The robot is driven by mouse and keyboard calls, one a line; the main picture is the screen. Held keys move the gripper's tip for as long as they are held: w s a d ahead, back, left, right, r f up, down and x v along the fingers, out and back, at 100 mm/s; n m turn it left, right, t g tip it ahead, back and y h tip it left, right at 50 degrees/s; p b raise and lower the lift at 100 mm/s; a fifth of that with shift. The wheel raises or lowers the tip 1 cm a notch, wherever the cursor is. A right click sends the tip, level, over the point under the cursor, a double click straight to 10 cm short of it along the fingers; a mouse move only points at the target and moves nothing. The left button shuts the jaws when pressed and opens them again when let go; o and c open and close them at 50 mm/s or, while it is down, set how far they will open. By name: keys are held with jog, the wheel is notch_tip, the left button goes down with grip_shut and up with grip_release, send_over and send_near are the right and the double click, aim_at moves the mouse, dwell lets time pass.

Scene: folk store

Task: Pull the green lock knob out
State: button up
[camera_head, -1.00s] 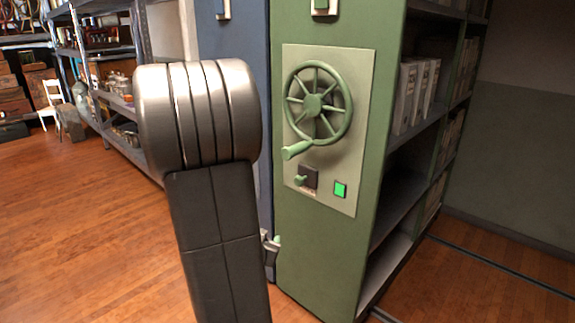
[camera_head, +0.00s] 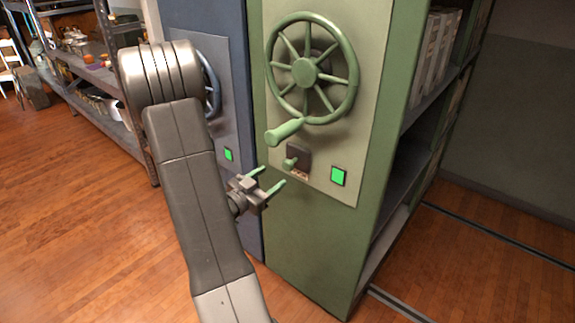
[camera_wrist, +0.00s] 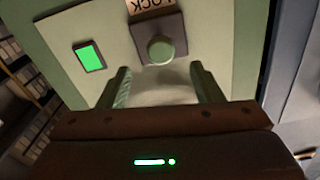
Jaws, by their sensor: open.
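The green lock knob (camera_head: 290,162) sticks out from a dark square plate on the green cabinet's pale panel, below the handwheel. In the wrist view the knob (camera_wrist: 160,50) is seen end-on on its plate under an upside-down "LOCK" label (camera_wrist: 150,4). My gripper (camera_head: 270,178) is open and empty, just left of and below the knob in the head view. In the wrist view its two green fingers (camera_wrist: 160,82) are spread, with the knob beyond their tips and between their lines. They appear apart from it.
A green spoked handwheel (camera_head: 305,72) with a projecting handle (camera_head: 284,131) is just above the knob. A lit green square (camera_head: 339,176) is right of it. A blue cabinet (camera_head: 243,100) stands close on the left. Open wooden floor (camera_head: 90,220) lies left.

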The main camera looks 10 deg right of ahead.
aim_at(286, 167)
jog(key=x, duration=0.8)
jog(key=shift+w+d, duration=0.25)
grip_shut()
jog(key=v, duration=0.3)
jog(key=shift+s+a+b, duration=0.15)
jog(key=shift+a+b, duration=0.05)
jog(key=shift+b, duration=0.2)
jog(key=shift+d, duration=0.1)
jog(key=shift+f, duration=0.1)
grip_release()
jog(key=v, duration=1.4)
jog(key=shift+p, duration=0.3)
